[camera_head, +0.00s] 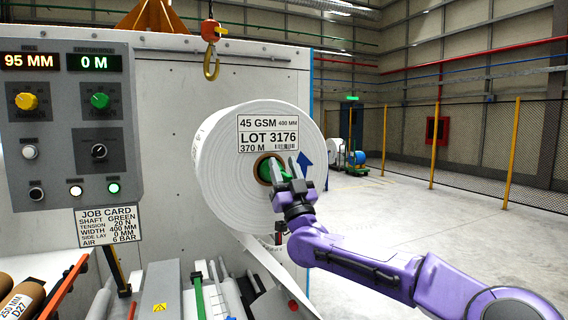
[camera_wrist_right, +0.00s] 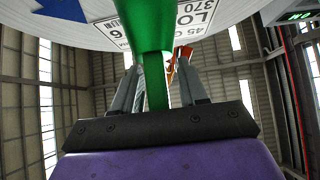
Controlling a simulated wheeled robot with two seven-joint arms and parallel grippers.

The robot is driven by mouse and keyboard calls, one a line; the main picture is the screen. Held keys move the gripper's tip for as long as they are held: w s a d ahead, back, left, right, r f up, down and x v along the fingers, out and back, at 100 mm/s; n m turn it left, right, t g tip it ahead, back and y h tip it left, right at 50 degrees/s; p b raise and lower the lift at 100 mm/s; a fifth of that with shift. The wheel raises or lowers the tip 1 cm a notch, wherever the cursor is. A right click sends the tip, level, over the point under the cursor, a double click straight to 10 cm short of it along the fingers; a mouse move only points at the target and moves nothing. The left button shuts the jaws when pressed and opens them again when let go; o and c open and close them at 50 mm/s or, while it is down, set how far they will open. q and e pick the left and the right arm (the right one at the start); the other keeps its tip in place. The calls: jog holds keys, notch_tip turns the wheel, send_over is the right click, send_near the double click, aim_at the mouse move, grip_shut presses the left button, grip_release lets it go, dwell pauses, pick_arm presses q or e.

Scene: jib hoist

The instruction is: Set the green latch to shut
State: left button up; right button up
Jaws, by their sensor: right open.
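A green part (camera_head: 265,171) sits in the brown core of the large white roll (camera_head: 225,170); I take it for the green latch, but its shut or open state cannot be told. My right gripper (camera_head: 287,168) is at the roll's core and hides some of it. In the right wrist view the green part (camera_wrist_right: 152,60) is a bar running down between the two grey fingers of the right gripper (camera_wrist_right: 158,85). The fingers are apart, one on each side of the bar, with gaps visible. My left gripper is not in view.
A grey control panel (camera_head: 68,120) with knobs and lit displays stands at the left, above a job card (camera_head: 108,226). A yellow hook (camera_head: 211,65) hangs above the roll. Another green strip (camera_head: 198,298) lies on the machine below. The floor at right is open.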

grip_shut()
jog(key=shift+r+p, duration=0.25)
jog(key=shift+p, duration=0.2)
jog(key=g+p, duration=0.2)
jog(key=p, duration=0.2)
jog(key=w+r+g+h+p, duration=0.1)
jog(key=g+p, duration=0.1)
jog(key=p, duration=0.2)
jog(key=r+g+h+p, duration=0.1)
jog(key=g+p, duration=0.1)
jog(key=p, duration=0.2)
jog(key=shift+w+a, duration=0.3)
jog(key=shift+w+f+g+p, duration=0.15)
jog(key=shift+f+g+p, duration=0.15)
jog(key=shift+p, duration=0.5)
grip_release()
